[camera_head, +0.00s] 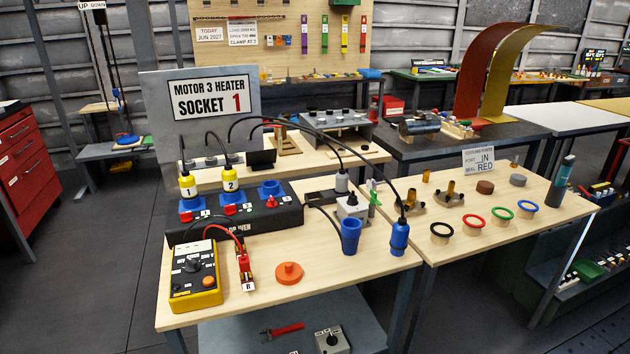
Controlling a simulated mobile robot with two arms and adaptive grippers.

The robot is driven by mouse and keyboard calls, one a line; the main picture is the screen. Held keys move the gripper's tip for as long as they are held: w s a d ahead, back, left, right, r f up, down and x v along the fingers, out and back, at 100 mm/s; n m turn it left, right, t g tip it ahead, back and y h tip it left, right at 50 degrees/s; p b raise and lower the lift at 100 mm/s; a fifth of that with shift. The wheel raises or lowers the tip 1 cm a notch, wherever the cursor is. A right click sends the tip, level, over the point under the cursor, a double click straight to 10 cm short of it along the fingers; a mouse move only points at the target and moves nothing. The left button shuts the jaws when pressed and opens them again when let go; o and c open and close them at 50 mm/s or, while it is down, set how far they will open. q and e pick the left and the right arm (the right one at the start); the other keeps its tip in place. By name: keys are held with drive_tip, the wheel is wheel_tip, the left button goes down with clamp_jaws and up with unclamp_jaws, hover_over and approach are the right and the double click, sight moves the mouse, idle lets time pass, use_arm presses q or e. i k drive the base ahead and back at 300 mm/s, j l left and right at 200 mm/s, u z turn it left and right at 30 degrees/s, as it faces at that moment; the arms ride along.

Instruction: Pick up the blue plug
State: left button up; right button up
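A blue plug (399,238) stands near the right edge of the near wooden table, with a black cable running up from its top. A blue cup-shaped connector (350,236) is to its left, with a black cable at its side. On the black socket box (285,221), yellow plugs marked 1 (187,186) and 2 (230,179) sit in two blue sockets. A third blue socket (270,188) on the right has no plug in it. Neither of my grippers is in view.
A yellow meter (194,281), a red clip (245,271) and an orange disc (289,273) lie at the table's front. A grey box (352,207) stands behind the blue connector. Coloured rings (473,221) sit on the right table. A sign (211,101) reads "Motor 3 heater socket 1".

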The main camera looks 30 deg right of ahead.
sight(400, 231)
drive_tip(key=z, duration=1.55)
